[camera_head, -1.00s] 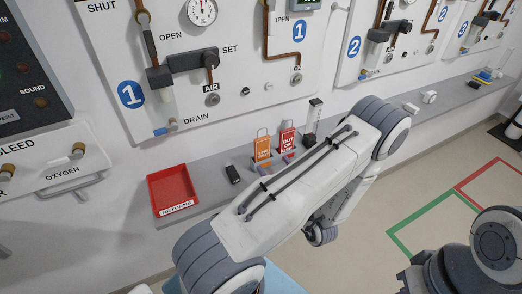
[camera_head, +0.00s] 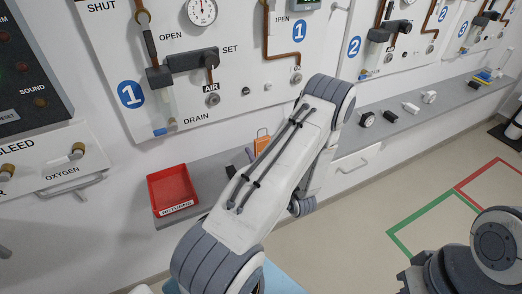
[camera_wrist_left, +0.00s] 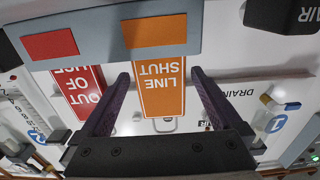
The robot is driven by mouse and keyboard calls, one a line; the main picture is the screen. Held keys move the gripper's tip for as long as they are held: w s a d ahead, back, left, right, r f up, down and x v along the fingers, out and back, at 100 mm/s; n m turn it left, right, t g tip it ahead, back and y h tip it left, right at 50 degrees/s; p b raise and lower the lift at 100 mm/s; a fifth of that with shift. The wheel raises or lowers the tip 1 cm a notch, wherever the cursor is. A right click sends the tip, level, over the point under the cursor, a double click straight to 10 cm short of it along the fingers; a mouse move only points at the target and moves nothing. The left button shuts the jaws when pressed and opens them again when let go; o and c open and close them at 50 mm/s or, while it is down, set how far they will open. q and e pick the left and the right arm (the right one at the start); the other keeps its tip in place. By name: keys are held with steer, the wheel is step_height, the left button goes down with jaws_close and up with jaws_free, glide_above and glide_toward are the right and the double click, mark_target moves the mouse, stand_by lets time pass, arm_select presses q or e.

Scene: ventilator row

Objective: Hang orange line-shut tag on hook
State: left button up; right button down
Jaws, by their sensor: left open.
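The orange line-shut tag (camera_wrist_left: 162,92) hangs upside down in the left wrist view, below an orange-marked slot of a grey holder (camera_wrist_left: 100,42). Only its top loop end (camera_head: 262,140) shows in the head view, past my left arm. My left gripper (camera_wrist_left: 160,76) is open, with one finger on each side of the orange tag; I cannot tell whether they touch it. My right gripper is not in view. I cannot make out the hook for certain.
A red out-of-use tag (camera_wrist_left: 78,92) is beside the orange one, just outside a finger. A red returns tray (camera_head: 172,188) is on the grey ledge at left. Valve panels (camera_head: 210,60) line the wall behind. Small items, including a white block (camera_head: 429,97), lie along the ledge at right.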

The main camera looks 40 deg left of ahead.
arm_select(q)
steer(key=shift+c, duration=0.3)
steer(key=c, duration=1.5)
steer(key=shift+r+p, duration=2)
steer(key=shift+r, duration=0.65)
steer(key=v, duration=0.7)
steer(key=shift+s+d, duration=0.15)
steer(key=shift+d, duration=0.05)
steer(key=shift+d+f+b, duration=0.1)
steer(key=shift+b, duration=0.2)
steer(key=b, duration=0.2)
glide_toward(263, 138)
steer(key=shift+s+d+f, duration=0.3)
steer(key=shift+d+f, duration=0.15)
steer(key=shift+d, duration=0.15)
steer(key=shift+s+d+f, duration=0.25)
steer(key=shift+d+f, duration=0.2)
steer(key=shift+d, duration=0.15)
